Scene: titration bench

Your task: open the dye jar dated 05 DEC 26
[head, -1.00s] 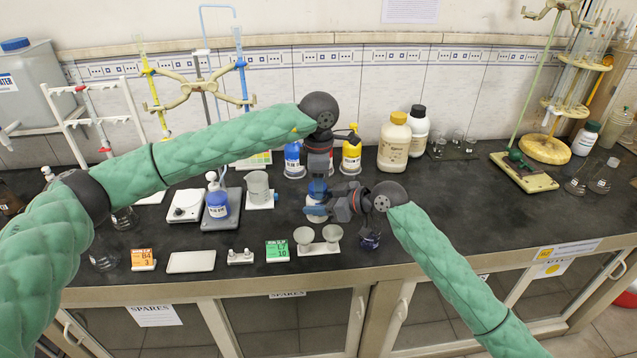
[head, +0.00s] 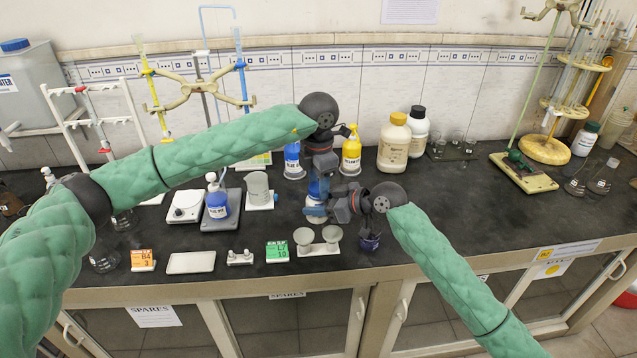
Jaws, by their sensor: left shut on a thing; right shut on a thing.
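A small jar with a blue top (head: 317,190) and a pale lower part stands on the dark bench between my two grippers. Its date is not readable here. My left gripper (head: 319,177) points down from above and is shut on the jar's blue lid. My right gripper (head: 316,211) reaches in from the right and is shut on the jar's body, hiding much of it. A second, dark blue-purple jar (head: 369,242) stands just right, below my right wrist; its label is too small to read.
Blue (head: 293,160) and yellow (head: 351,152) bottles stand behind. The bench right of the dark jar is clear.

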